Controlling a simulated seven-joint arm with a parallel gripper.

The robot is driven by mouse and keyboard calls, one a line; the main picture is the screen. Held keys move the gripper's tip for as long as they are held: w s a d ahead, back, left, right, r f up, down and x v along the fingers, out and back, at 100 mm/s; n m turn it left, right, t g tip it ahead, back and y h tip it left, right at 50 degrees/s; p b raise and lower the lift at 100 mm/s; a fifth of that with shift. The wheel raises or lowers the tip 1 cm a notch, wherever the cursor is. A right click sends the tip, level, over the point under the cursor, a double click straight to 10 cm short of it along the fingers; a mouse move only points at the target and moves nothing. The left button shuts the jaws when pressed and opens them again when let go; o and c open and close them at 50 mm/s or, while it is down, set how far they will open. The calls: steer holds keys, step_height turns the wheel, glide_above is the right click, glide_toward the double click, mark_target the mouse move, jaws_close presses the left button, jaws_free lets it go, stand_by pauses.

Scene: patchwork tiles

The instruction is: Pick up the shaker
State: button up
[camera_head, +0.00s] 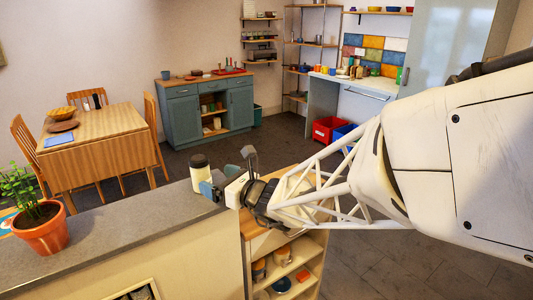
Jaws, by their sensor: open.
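The shaker (200,175) is a cream cylinder with a dark top. It stands upright on the grey counter (130,238), near the counter's far right end. My gripper (229,173) is open, just right of the shaker. One blue-grey finger overlaps the shaker's lower right side in the picture, and the other finger points up farther right. I cannot tell whether the near finger touches the shaker. No object shows held in the jaws.
A potted plant (42,228) stands at the counter's left. A small teal item (231,170) shows behind my gripper. Shelves with bowls (283,256) lie below the counter's right end. The counter between plant and shaker is clear.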

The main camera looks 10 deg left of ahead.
mark_target(208, 175)
steer(key=shift+x, duration=1.15)
steer(key=shift+x, duration=2.65)
steer(key=shift+w+f, duration=0.1)
steer(key=c, duration=1.1)
